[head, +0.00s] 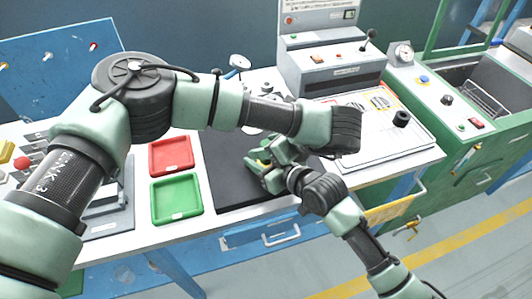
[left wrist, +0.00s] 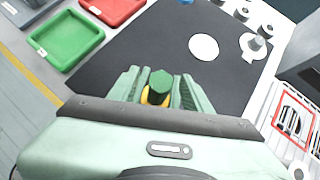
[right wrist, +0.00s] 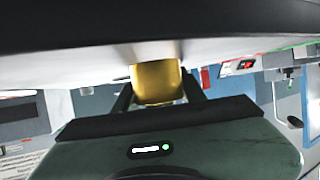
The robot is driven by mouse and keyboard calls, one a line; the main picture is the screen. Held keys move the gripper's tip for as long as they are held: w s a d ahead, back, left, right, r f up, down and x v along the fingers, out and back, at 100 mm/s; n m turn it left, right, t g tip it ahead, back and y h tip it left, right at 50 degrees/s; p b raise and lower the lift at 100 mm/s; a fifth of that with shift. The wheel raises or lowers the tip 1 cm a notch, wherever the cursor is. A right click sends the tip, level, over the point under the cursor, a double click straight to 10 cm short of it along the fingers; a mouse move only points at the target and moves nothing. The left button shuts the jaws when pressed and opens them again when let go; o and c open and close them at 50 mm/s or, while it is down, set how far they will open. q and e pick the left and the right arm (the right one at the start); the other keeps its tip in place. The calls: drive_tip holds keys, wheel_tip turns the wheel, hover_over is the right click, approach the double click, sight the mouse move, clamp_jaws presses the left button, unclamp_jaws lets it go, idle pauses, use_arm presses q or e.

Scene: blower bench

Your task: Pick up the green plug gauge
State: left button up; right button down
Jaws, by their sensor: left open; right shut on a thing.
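In the head view the left gripper (head: 266,160) is low over the mat, and the arms hide most of the gauge. In the right wrist view my right gripper (right wrist: 157,92) is shut on a gold piece (right wrist: 156,82). I cannot tell whether that piece is part of the gauge.
A red tray (head: 171,155) and a green tray (head: 177,198) stand left of the black mat (head: 228,180). A white disc (left wrist: 203,46) lies on the mat. Metal parts (left wrist: 255,46) stand beyond it. A white board with a black knob (head: 401,119) is at the right.

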use_arm(q)
drive_tip(key=shift+w+a+f, duration=0.15)
drive_tip(key=shift+f, duration=0.05)
clamp_jaws()
drive_tip(key=shift+r, duration=0.1)
wheel_tip(320, 180, up, 10)
drive_tip(key=shift+f, duration=0.1)
use_arm(e)
drive_tip(key=c, duration=0.7)
unclamp_jaws()
drive_tip(key=shift+c, duration=0.2)
drive_tip(key=shift+s+d, duration=0.1)
